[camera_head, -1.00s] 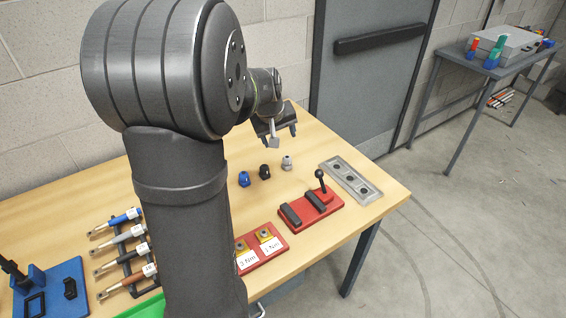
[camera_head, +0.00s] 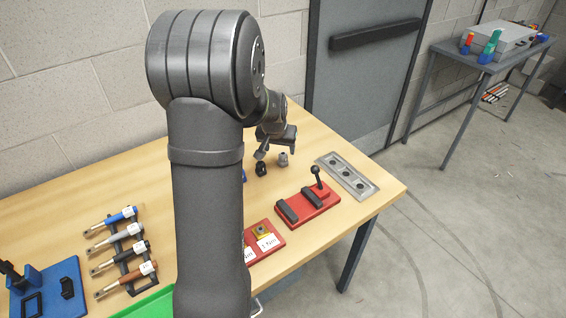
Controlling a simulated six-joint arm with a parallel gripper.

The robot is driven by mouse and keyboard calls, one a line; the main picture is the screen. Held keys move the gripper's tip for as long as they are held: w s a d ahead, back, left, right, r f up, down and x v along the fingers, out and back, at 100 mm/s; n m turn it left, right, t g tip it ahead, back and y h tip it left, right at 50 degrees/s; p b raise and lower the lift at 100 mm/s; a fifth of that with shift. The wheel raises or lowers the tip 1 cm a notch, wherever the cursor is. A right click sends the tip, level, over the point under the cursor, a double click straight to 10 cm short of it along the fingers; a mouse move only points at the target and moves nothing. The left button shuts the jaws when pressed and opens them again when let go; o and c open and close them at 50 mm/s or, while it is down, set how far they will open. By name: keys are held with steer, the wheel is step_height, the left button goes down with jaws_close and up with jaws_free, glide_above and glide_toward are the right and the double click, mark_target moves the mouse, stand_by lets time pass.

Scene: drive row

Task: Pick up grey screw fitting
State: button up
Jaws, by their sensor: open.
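The grey screw fitting (camera_head: 283,160) stands upright on the wooden table, at the right end of a short row. The black fitting (camera_head: 261,169) stands to its left. The blue fitting (camera_head: 244,176) is left of that and mostly hidden behind my arm. My gripper (camera_head: 275,147) is open, with its fingers pointing down just above the grey and black fittings. In the picture its fingers come close to the tops of both fittings. I see nothing between the fingers, and I cannot tell the exact height gap.
A grey plate with three holes (camera_head: 331,162) lies at the table's right. A red block with a black lever (camera_head: 322,200) is in front of the fittings. A torque-labelled red board (camera_head: 270,252) and a tool rack (camera_head: 133,262) are nearer. Bare table surrounds the fittings.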

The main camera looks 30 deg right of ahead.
mark_target(283, 155)
steer(key=shift+d+x, duration=0.15)
steer(key=shift+x, duration=1.65)
steer(key=shift+d+x, duration=0.1)
steer(key=shift+x, duration=1.7)
steer(key=shift+s, duration=0.1)
steer(key=shift+c, duration=0.4)
steer(key=shift+r, duration=0.1)
steer(key=c, duration=0.9)
